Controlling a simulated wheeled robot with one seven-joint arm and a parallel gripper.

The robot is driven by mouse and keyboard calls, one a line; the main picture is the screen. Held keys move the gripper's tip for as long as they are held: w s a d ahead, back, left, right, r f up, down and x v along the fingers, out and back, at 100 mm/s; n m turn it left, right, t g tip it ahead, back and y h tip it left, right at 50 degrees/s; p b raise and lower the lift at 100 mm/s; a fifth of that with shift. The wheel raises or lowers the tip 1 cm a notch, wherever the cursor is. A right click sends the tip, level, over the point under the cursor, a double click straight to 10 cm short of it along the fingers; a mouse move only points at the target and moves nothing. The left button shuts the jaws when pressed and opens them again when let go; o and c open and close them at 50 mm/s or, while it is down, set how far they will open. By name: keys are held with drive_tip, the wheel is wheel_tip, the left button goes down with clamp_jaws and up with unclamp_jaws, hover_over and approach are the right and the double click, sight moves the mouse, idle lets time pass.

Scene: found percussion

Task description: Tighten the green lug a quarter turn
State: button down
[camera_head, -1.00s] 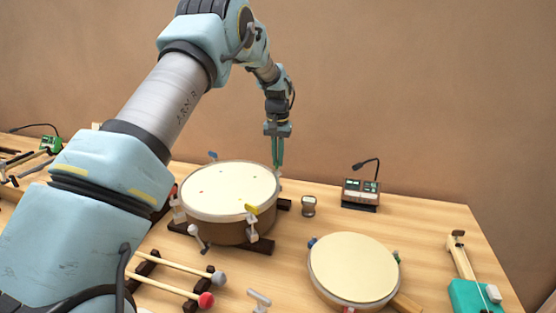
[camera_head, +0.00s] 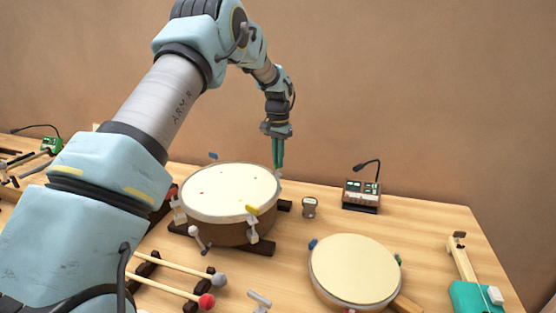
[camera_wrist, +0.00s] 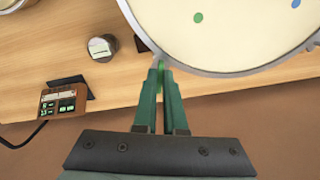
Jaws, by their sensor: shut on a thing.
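The large drum has a cream head and a brown shell (camera_head: 232,232); its pale rim (camera_wrist: 222,72) crosses the top of the wrist view. My gripper (camera_head: 278,174) points down at the drum's back right edge. In the wrist view my gripper's green fingers (camera_wrist: 161,66) are shut on the green lug (camera_wrist: 160,83), which shows as a brighter green strip between them just outside the rim. A green dot (camera_wrist: 198,17) marks the head near it. The fingers hide most of the lug, and its exact angle cannot be told.
Other lugs on the drum are blue (camera_head: 213,156) and yellow (camera_head: 252,209). A small round shaker-like object (camera_head: 309,207) and a box with a bent microphone (camera_head: 361,194) stand to the right. A smaller drum (camera_head: 354,270) and mallets (camera_head: 176,290) lie in front.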

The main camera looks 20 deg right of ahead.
drive_tip(key=c, duration=1)
unclamp_jaws()
wheel_tip(320, 180, up, 11)
drive_tip(key=b, duration=0.2)
drive_tip(key=shift+b, duration=0.3)
drive_tip(key=shift+a, duration=0.1)
